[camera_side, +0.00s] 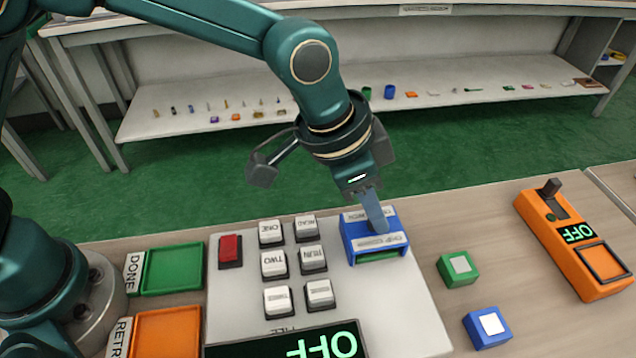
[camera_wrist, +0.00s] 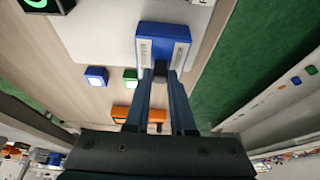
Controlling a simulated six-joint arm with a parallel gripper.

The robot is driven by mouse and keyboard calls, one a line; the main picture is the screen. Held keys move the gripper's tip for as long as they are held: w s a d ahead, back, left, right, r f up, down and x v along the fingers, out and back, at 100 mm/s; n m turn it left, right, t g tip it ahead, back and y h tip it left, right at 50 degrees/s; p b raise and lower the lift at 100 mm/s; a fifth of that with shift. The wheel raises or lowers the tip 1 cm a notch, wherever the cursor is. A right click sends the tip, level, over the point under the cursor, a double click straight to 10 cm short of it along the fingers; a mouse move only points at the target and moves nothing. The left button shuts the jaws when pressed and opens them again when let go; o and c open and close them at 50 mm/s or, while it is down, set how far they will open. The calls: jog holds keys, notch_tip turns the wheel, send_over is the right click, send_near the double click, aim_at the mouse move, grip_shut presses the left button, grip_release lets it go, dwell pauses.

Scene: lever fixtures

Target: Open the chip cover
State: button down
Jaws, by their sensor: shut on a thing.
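The blue chip cover (camera_side: 358,238) sits on the right part of the white panel. Its top carries pale label strips, and a green part shows at its front edge. My gripper (camera_side: 380,228) points down at the cover, with its fingers at the cover's top. In the wrist view the cover (camera_wrist: 163,40) lies right at the fingertips (camera_wrist: 161,70). The gripper is shut on a part of the cover; the fingers hide exactly where they hold. The cover looks down on its base, though its exact angle is hard to tell.
The white panel (camera_side: 400,310) also bears a red button (camera_side: 230,250), several white buttons and an OFF display (camera_side: 300,345). A green block (camera_side: 458,268) and a blue block (camera_side: 487,326) lie to the right, before an orange switch box (camera_side: 570,240). Green (camera_side: 173,268) and orange (camera_side: 167,332) trays lie left.

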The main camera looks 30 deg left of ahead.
jog(key=s+d, duration=0.6)
jog(key=shift+d, duration=0.1)
jog(key=c, duration=0.8)
grip_release()
jog(key=shift+o, duration=0.2)
jog(key=v, duration=0.5)
jog(key=shift+r, duration=0.1)
